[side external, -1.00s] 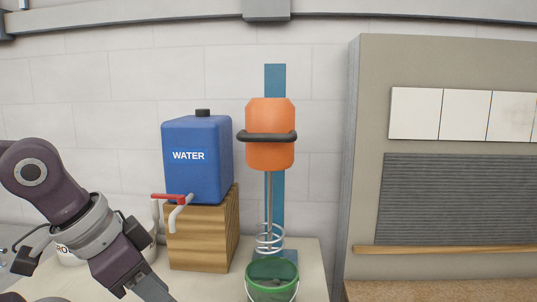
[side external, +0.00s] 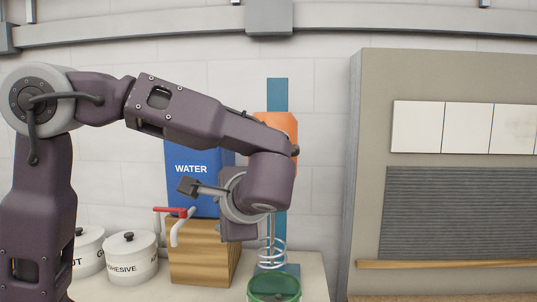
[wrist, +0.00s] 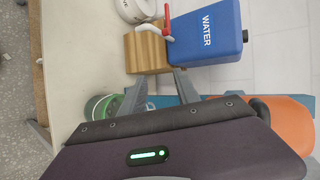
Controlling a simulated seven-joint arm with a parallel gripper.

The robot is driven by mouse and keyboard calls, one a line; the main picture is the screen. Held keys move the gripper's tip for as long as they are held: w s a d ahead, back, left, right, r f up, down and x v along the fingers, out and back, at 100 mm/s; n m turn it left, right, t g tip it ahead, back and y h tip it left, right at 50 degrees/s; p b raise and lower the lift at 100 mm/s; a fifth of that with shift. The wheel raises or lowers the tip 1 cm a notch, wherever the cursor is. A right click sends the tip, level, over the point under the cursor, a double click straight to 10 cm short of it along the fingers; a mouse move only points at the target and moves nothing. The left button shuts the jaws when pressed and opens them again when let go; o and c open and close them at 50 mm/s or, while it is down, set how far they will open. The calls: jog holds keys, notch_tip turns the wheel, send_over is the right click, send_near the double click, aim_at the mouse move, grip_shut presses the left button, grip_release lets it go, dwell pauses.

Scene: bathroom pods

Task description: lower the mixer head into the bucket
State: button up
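The mixer has an orange head (side external: 276,124) on a blue upright post (side external: 278,95). Its spiral whisk (side external: 272,256) hangs above the green bucket (side external: 274,288), apart from its rim. My arm hides much of the orange head in the side view. The head also shows at the right of the wrist view (wrist: 285,118), and the bucket at its left (wrist: 97,107). My gripper (wrist: 160,85) is open, with its two grey fingers apart and nothing seen between them. In the side view it is in front of the water container, left of the mixer post.
A blue water container (side external: 190,155) stands on a wooden block (side external: 200,260), its red-handled tap (side external: 172,211) sticking out left. White lidded tubs (side external: 133,262) stand further left. A tiled grey panel (side external: 400,175) stands at the right.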

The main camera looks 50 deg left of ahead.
jog(key=w+d+r+t+y, duration=0.4)
jog(key=w+d+r+y, duration=0.2)
jog(key=d+r, duration=0.35)
jog(key=shift+n+y, duration=0.3)
jog(key=shift+n, duration=0.1)
jog(key=x, duration=0.5)
jog(key=shift+a+r, duration=0.35)
jog(key=shift+w+a, duration=0.15)
jog(key=shift+a, duration=0.2)
jog(key=shift+c, duration=0.5)
grip_shut()
